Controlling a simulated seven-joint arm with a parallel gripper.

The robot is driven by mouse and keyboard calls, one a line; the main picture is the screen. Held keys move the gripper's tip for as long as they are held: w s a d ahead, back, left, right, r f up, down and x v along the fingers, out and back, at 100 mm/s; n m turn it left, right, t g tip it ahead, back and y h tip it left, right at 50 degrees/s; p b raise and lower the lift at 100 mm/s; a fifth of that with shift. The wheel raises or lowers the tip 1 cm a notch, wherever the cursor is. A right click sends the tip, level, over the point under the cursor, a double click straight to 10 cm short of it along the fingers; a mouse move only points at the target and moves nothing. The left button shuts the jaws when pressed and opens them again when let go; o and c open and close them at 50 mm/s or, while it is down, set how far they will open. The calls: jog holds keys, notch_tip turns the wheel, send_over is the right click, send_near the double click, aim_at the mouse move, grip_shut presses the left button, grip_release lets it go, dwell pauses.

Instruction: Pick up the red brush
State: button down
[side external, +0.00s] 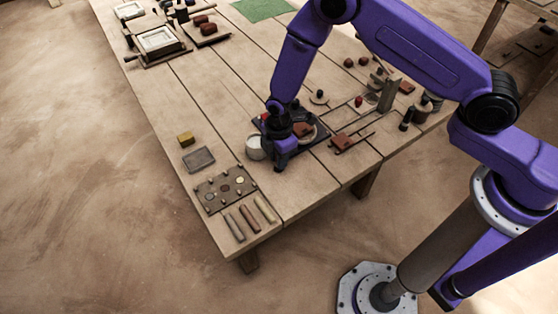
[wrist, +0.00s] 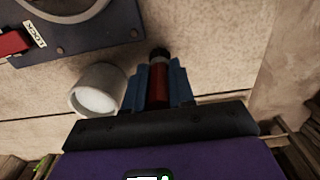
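The red brush (wrist: 158,82) shows in the wrist view as a short red handle with a dark end, lying between the blue fingers of my gripper (wrist: 160,78). The fingers press close on both sides of the handle, with no clear gap. In the side view my gripper (side external: 281,160) points down at the tabletop, beside the white cup. The brush is hidden there by the gripper. Its lower part is not visible in the wrist view.
A white cup (side external: 254,148) stands close to my gripper; it also shows in the wrist view (wrist: 97,92). A dark press base (wrist: 115,38) with a ring and a red part labelled LOCK is near.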

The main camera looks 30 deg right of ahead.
jog(key=shift+r, duration=0.15)
jog(key=shift+r, duration=0.6)
jog(key=s+d+r, duration=0.6)
jog(key=s+r, duration=0.5)
jog(key=s, duration=0.1)
jog(key=shift+s+d+r, duration=0.15)
jog(key=shift+s+r, duration=0.1)
dwell(0.4)
jog(key=w+a+f+t+y, duration=0.15)
jog(key=w+a, duration=0.25)
jog(key=w, duration=0.6)
jog(key=w+a+t+y, duration=0.15)
jog(key=w+a, duration=0.25)
jog(key=w, duration=0.6)
jog(key=shift+h, duration=0.5)
jog(key=shift+s+d+f, duration=0.1)
jog(key=shift+d+f, duration=0.05)
jog(key=shift+f, duration=1.35)
jog(key=shift+s+d+f, duration=0.1)
jog(key=shift+f, duration=1.35)
jog(key=shift+f, duration=0.7)
